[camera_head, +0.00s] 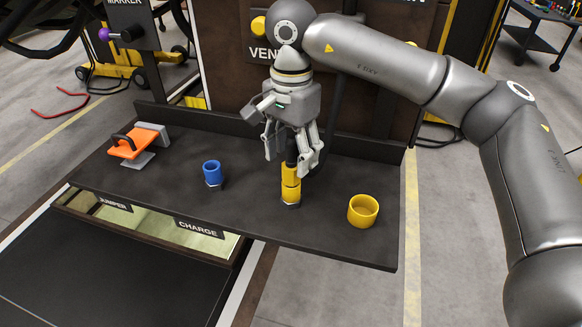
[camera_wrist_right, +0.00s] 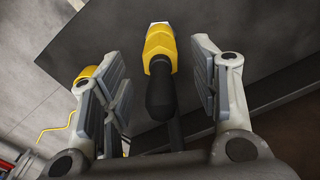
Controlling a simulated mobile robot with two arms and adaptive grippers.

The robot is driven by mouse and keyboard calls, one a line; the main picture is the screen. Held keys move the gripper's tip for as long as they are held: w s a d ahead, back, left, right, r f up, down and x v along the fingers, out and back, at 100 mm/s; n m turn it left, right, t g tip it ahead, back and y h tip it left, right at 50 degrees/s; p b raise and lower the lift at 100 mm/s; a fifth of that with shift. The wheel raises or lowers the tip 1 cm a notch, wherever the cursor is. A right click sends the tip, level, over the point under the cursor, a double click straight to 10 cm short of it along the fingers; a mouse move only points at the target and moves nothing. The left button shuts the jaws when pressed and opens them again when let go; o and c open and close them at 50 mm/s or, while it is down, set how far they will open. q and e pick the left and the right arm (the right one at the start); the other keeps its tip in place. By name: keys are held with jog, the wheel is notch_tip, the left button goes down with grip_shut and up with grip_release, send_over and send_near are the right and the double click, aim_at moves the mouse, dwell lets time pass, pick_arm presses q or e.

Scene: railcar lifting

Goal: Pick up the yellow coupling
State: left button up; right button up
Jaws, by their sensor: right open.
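The yellow coupling (camera_head: 291,183) stands upright on the dark shelf, with a grey hex foot and a black upper part. My right gripper (camera_head: 293,158) points down over it with its fingers spread. In the right wrist view the coupling (camera_wrist_right: 160,45) and its black end lie between the two open fingers (camera_wrist_right: 160,95), with gaps on both sides. No grip on it shows. In the head view the fingers partly hide its black top. My left gripper is not in view.
On the dark shelf (camera_head: 330,238), a yellow ring-shaped cup (camera_head: 363,210) stands to the right. A blue coupling (camera_head: 213,172) stands to the left, with an orange tool (camera_head: 135,145) farther left. A dark upright panel (camera_head: 225,55) rises close behind the shelf.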

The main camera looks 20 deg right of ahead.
jog(key=shift+f, duration=1.25)
jog(key=c, duration=1.2)
jog(key=shift+r, duration=0.15)
